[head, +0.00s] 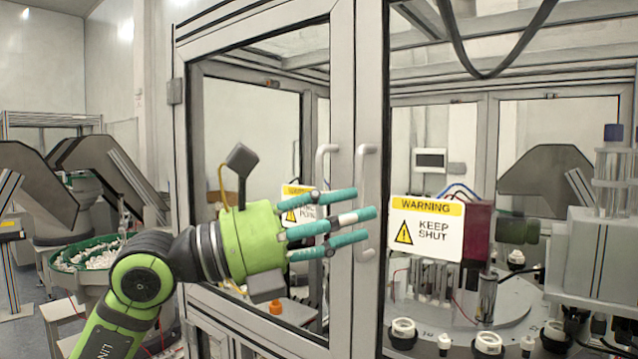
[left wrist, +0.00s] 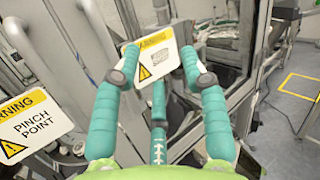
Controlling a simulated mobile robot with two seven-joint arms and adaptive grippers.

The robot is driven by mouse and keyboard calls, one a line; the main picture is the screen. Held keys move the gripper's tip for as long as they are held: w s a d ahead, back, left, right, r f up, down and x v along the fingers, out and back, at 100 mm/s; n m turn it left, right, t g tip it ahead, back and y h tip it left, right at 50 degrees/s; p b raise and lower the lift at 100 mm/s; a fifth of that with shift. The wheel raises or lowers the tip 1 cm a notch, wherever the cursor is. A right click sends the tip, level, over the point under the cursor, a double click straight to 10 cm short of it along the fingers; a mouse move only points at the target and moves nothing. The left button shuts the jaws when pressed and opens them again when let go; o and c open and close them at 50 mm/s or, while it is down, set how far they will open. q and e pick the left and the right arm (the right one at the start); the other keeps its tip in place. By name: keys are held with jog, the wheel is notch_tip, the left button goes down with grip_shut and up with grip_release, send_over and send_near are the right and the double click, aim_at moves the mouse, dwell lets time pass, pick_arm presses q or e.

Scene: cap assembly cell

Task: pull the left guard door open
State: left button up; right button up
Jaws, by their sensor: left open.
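The left guard door is a grey-framed clear panel; its frame (head: 342,90) stands at the middle of the head view and looks shut against the right door (head: 372,90). Its upright pull handle (head: 326,160) is partly covered by my fingers. My left gripper (head: 350,212), green with teal fingers, is open in front of the handles, its fingers pointing right across them. I cannot tell whether any finger touches a handle. In the left wrist view the fingers (left wrist: 163,80) are spread with no handle clearly between them. My right gripper is not in view.
The right door's handle (head: 366,165) stands close beside the left one. A green-rimmed bowl feeder (head: 85,252) stands left of the cell.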

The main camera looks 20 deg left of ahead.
aim_at(313, 172)
pick_arm(q)
jog(key=w+a+r+n+t+y, duration=0.3)
jog(key=a+r+t+y, duration=0.1)
jog(key=a+y, duration=0.45)
jog(key=shift+t+h, duration=0.25)
jog(key=shift+t, duration=0.05)
jog(key=p+x, duration=0.1)
jog(key=x, duration=0.1)
jog(key=p+x, duration=0.3)
jog(key=x, duration=0.1)
jog(key=shift+w+a, duration=0.2)
jog(key=shift+a, duration=0.05)
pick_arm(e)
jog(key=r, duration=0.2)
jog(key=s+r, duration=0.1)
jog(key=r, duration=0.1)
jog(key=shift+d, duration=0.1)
pick_arm(q)
grip_shut()
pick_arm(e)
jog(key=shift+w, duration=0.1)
